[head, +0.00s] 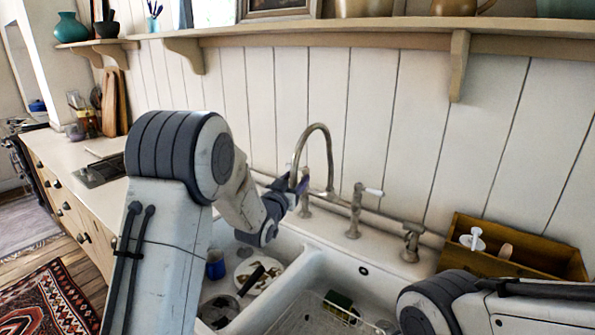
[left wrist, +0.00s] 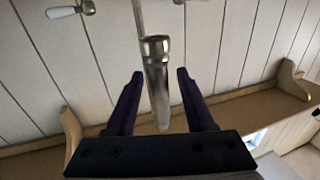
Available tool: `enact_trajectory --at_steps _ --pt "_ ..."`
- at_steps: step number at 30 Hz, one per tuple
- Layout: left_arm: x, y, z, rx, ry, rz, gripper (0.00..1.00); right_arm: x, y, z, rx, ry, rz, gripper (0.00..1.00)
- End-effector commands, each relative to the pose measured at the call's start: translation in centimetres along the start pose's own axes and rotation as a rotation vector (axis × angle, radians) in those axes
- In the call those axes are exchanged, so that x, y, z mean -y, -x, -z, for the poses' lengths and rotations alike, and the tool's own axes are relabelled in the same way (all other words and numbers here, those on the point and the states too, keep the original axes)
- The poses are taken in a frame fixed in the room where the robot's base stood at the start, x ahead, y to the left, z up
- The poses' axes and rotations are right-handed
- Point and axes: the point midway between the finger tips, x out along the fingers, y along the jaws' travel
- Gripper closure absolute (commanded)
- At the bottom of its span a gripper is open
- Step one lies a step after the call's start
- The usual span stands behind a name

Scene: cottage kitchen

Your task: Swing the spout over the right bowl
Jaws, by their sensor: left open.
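The chrome spout (head: 318,127) arches from the tap at the back of the white sink, and its tip hangs toward the left bowl. My left gripper (head: 290,192) is at the spout's hanging end. In the left wrist view, the spout end (left wrist: 157,85) lies between the two open fingers (left wrist: 157,95), with a gap on each side. The left bowl (head: 285,292) holds dishes; part of it is hidden behind my left arm. The right bowl (head: 378,290) holds a wire rack and is partly hidden by my right arm. My right gripper is out of view.
Tap handles (head: 360,200) stand behind the sink. A wooden box (head: 515,245) with a white-handled brush sits on the counter at right. A blue mug (head: 215,265) and plate are in the left bowl. A shelf (head: 380,30) runs above along the panelled wall.

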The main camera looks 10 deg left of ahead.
Motion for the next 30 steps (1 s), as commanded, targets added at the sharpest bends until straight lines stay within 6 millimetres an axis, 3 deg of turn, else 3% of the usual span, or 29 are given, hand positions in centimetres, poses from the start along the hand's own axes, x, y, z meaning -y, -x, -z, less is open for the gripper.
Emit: enact_trajectory --at_steps 6,15,19,20,30 --pt "0.0 -2.0 0.0 0.001 0.0 0.0 0.46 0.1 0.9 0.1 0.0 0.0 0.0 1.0" --pt "0.0 -2.2 0.0 0.0 0.0 0.001 0.46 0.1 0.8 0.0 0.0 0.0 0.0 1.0" --pt "0.0 -2.2 0.0 0.0 0.0 0.001 0.96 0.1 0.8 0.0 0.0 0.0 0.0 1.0" --pt "0.0 -2.2 0.0 0.0 0.0 0.001 1.0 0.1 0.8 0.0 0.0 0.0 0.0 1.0" --pt "0.0 -2.1 0.0 0.001 0.0 0.001 1.0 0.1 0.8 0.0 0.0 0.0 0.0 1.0"
